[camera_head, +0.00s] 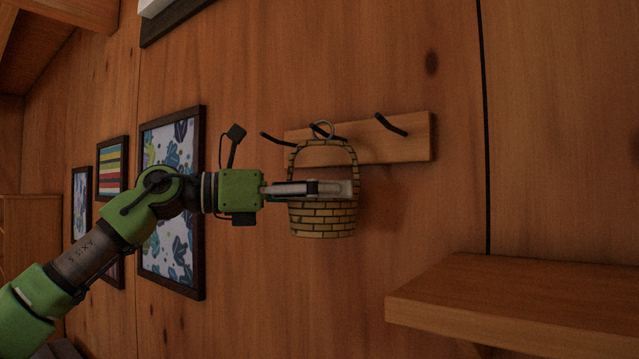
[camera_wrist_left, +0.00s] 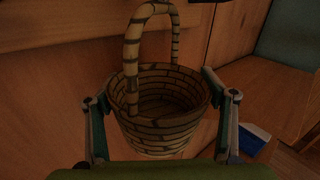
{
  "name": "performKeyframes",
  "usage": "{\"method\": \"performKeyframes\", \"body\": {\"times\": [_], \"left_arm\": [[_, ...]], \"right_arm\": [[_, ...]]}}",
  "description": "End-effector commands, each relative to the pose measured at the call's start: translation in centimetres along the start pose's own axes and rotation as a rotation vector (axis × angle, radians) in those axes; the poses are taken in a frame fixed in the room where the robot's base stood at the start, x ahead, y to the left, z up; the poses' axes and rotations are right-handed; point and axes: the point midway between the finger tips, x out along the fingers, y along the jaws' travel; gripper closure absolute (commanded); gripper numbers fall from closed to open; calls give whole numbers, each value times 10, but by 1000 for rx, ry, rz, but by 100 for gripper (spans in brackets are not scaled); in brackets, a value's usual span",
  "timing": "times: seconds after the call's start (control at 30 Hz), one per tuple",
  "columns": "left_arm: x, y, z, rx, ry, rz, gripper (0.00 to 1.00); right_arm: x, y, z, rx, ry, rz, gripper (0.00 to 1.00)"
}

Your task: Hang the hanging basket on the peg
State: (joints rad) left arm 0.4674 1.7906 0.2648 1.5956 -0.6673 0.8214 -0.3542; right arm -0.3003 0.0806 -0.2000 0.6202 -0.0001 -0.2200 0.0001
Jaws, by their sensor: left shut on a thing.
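My left gripper (camera_head: 335,189) is shut on the basket's body. In the left wrist view the basket (camera_wrist_left: 160,130) sits between both fingers, empty inside. My right gripper is not in view.
A wooden shelf (camera_head: 520,300) juts out at the lower right. Framed pictures (camera_head: 172,200) hang on the wall to the left, behind my left arm. The wall between rack and shelf is clear. A blue and white object (camera_wrist_left: 254,138) lies low in the left wrist view.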

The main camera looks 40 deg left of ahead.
Motion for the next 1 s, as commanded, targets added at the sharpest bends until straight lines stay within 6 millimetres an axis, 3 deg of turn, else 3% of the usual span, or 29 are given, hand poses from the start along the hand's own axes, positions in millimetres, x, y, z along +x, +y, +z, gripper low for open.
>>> {"method": "performKeyframes", "body": {"times": [0.2,1.0], "left_arm": [[10,8,2,-2,0,0,48],[19,16,-10,0,-1,1,48]], "right_arm": [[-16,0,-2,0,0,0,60],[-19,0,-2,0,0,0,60]]}}
